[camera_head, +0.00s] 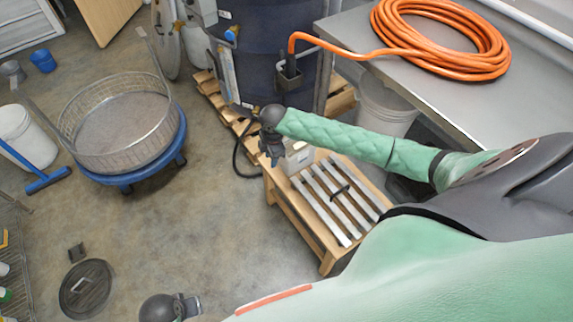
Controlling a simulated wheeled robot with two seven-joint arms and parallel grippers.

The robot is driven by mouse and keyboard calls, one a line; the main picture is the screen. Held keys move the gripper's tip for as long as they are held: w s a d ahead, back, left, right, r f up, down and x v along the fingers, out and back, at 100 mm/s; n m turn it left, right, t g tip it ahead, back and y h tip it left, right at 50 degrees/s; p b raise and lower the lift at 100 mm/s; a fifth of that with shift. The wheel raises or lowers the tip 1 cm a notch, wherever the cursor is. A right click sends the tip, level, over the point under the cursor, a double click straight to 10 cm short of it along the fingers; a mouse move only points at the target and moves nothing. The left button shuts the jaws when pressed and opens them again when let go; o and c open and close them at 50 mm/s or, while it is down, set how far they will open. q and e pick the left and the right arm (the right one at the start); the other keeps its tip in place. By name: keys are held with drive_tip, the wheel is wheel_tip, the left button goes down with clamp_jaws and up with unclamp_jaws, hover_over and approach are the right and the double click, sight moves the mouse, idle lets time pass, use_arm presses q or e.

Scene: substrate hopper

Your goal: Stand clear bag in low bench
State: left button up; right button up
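The low wooden bench (286,213) stands right of the middle, with several pale metal slats (322,200) on top and a dark clip-like piece on them. A pale, see-through bag-like object (298,158) with a small label is at the bench's far left end. It looks upright, but part of it is hidden. My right gripper (271,155) points down at this object's left side. The fingers are small and dark, so I cannot tell whether they grip it. My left gripper (188,307) is at the bottom edge, partly cut off, over the floor.
A wire basket on a blue wheeled base (122,178) stands at left. A dark drum (265,60) on a pallet is behind the bench. A steel table (450,105) with an orange hose (440,62) is at upper right. The middle floor is free; a round drain cover (86,290) lies lower left.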

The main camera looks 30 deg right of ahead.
drive_tip(key=s+a+f+m+y, duration=0.1)
drive_tip(key=s+a+f+m, duration=0.25)
drive_tip(key=s+a, duration=0.6)
drive_tip(key=s+a+f+m, duration=0.1)
drive_tip(key=s+m, duration=0.4)
drive_tip(key=s, duration=0.6)
drive_tip(key=s+a+m+t+h, duration=0.1)
drive_tip(key=s+m, duration=0.5)
drive_tip(key=s, duration=0.4)
drive_tip(key=shift+s+a+f, duration=0.25)
drive_tip(key=shift+s+f, duration=0.1)
drive_tip(key=shift+f, duration=0.05)
drive_tip(key=shift+m, duration=0.25)
